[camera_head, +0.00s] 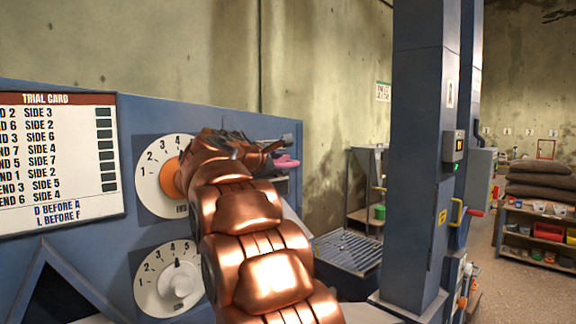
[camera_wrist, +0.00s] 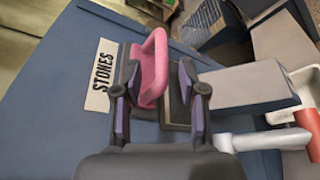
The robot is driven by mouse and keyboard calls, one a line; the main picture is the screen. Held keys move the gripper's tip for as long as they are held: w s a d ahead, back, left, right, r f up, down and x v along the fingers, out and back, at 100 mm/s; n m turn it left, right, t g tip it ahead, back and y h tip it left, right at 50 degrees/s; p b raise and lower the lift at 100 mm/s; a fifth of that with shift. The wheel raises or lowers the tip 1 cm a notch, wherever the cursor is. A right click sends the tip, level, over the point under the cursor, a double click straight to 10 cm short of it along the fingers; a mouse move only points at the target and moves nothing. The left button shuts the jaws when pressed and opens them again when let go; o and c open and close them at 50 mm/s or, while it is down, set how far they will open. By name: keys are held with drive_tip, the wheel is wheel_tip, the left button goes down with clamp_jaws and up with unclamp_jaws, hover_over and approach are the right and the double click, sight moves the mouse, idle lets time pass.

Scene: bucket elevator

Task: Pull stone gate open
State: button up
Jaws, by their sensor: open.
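The stone gate's pink handle (camera_wrist: 153,68) stands beside a white label reading STONES (camera_wrist: 103,75) on the blue panel. My gripper (camera_wrist: 160,78) is open, with one dark finger on each side of the handle. I cannot tell whether either finger touches it. In the head view the pink handle (camera_head: 287,161) shows just past the end of my copper-coloured arm. My gripper (camera_head: 280,147) is mostly hidden there behind the arm. The gate plate itself cannot be made out clearly.
Two dials, upper (camera_head: 152,172) and lower (camera_head: 170,283), sit left of my arm near a trial card (camera_head: 55,160). A blue column (camera_head: 418,150) stands to the right. In the wrist view, a grey block (camera_wrist: 245,88) and a red-ended lever (camera_wrist: 308,130) lie right of my gripper.

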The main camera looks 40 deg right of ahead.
sight(284, 165)
drive_tip(key=p+x, duration=0.1)
drive_tip(key=x, duration=0.4)
drive_tip(key=shift+d+f, duration=0.1)
drive_tip(key=shift+d, duration=0.05)
clamp_jaws()
idle(0.5)
